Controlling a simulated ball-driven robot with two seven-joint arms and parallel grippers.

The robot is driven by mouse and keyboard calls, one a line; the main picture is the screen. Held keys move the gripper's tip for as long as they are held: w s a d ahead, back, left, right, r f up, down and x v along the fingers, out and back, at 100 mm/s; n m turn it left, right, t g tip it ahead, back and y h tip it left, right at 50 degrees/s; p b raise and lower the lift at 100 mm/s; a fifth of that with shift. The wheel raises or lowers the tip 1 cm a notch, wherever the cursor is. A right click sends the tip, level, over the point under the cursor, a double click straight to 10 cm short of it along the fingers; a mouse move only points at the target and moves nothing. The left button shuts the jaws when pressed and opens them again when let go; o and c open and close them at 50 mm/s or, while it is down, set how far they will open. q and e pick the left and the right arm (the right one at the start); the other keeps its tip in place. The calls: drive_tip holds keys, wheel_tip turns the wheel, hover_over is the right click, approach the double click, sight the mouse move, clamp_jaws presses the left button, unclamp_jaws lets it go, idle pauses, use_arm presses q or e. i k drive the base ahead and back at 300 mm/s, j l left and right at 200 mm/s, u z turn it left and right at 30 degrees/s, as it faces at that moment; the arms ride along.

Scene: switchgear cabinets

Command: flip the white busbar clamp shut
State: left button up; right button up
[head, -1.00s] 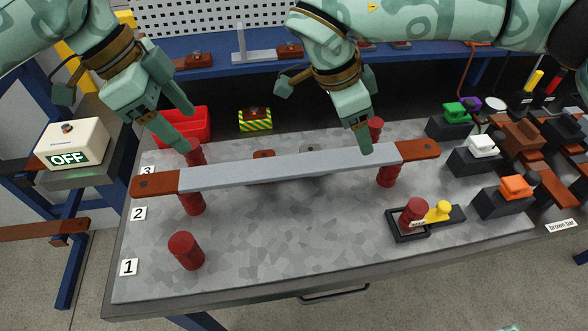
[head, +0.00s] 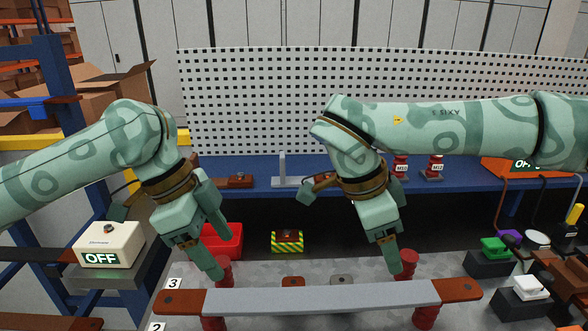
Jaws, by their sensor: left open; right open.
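The white busbar clamp (head: 529,287) sits on a dark block at the lower right of the head view, beside brown copper-coloured parts. It is small, and I cannot tell how far its lever is tilted. My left gripper (head: 217,256) is open and empty, above the left end of the grey bar. My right gripper (head: 396,262) is open and empty, pointing down near the bar's right end. It is to the left of the white clamp and apart from it.
A grey bar with copper ends (head: 320,298) lies across red insulators (head: 427,316). A green clamp (head: 495,247) stands behind the white one. A box reading OFF (head: 108,245) is at left.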

sight(528, 288)
drive_tip(key=k, duration=1.5)
